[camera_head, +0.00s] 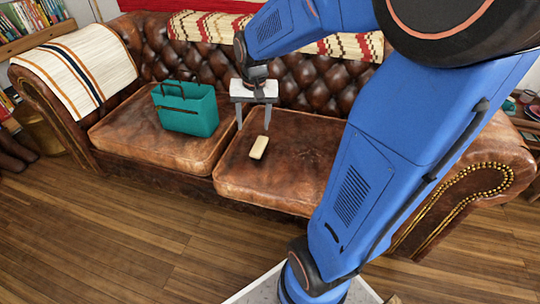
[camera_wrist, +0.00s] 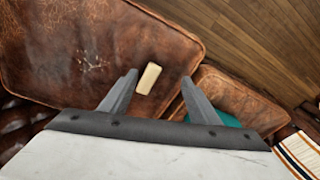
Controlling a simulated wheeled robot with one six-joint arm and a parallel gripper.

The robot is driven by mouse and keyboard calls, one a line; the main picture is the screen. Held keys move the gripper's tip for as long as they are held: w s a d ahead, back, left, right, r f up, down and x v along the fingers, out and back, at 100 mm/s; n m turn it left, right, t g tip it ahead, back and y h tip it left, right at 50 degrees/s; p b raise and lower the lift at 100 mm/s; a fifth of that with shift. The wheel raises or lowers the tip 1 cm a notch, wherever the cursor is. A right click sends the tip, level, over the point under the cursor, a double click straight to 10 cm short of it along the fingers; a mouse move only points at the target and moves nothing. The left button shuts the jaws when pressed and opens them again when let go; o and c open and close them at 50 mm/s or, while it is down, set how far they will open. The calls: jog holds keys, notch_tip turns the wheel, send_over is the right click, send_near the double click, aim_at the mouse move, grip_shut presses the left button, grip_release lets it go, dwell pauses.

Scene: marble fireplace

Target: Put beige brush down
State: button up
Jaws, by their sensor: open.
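The beige brush (camera_head: 259,147) lies on the right seat cushion (camera_head: 290,185) of the brown leather sofa, near its left side. My gripper (camera_head: 253,118) is open and empty, pointing down just behind and above the brush. In the wrist view the brush (camera_wrist: 149,78) shows between and slightly beyond the two fingertips (camera_wrist: 160,80), touching neither as far as I can see. The brush looks like a small pale block; its bristles are not visible.
A teal bag (camera_head: 187,108) stands on the left seat cushion (camera_head: 120,140). A striped blanket (camera_head: 80,65) covers the left armrest. Bookshelves (camera_head: 30,22) stand at the far left. The wooden floor (camera_head: 130,240) in front is clear, and the right cushion around the brush is bare.

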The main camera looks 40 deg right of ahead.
jog(key=s+a+r+n+t, duration=0.1)
jog(key=s+a+r+n, duration=0.1)
jog(key=s, duration=0.8)
jog(key=s+a+r+n+t, duration=0.2)
jog(key=s+a+r+n, duration=0.1)
jog(key=s, duration=0.7)
jog(key=a+n, duration=0.1)
jog(key=a, duration=0.1)
jog(key=shift+a+n, duration=0.3)
jog(key=shift+a, duration=0.05)
